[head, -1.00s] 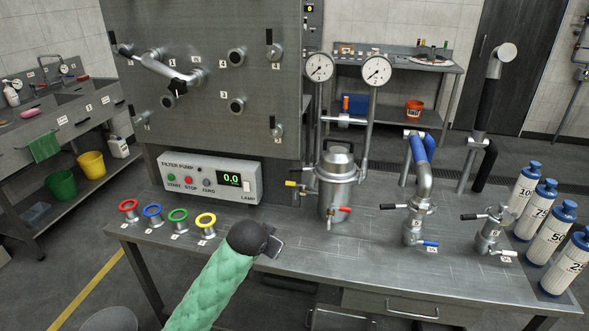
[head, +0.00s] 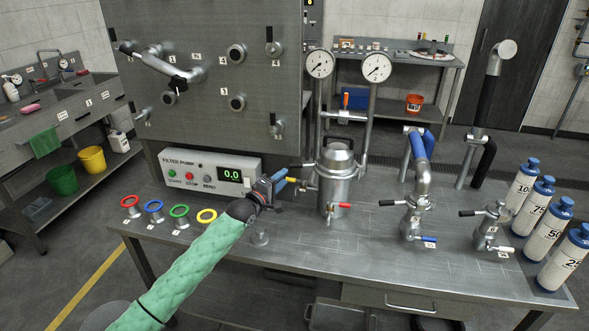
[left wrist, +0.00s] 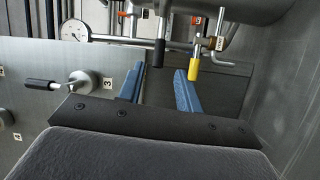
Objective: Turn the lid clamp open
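A steel jacketed vessel with a domed lid (head: 337,158) stands at the middle of the bench. A black-gripped lever (head: 294,166) and a yellow-tipped lever (head: 291,181) reach out from its left side; I cannot tell for certain which is the lid clamp. My left gripper (head: 284,179) is at these levers, its blue fingers pointing toward the vessel. In the left wrist view the fingers (left wrist: 160,90) are apart with nothing held. The black lever (left wrist: 159,52) and yellow lever (left wrist: 194,68) lie ahead, near the gap between the fingers. My right gripper is not in view.
The filter pump box (head: 212,172) is just left of my left gripper. Coloured rings (head: 179,213) stand on the bench's left. Two gauges (head: 376,68) rise behind the vessel. Valves (head: 416,210) and labelled bottles (head: 545,218) are to the right.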

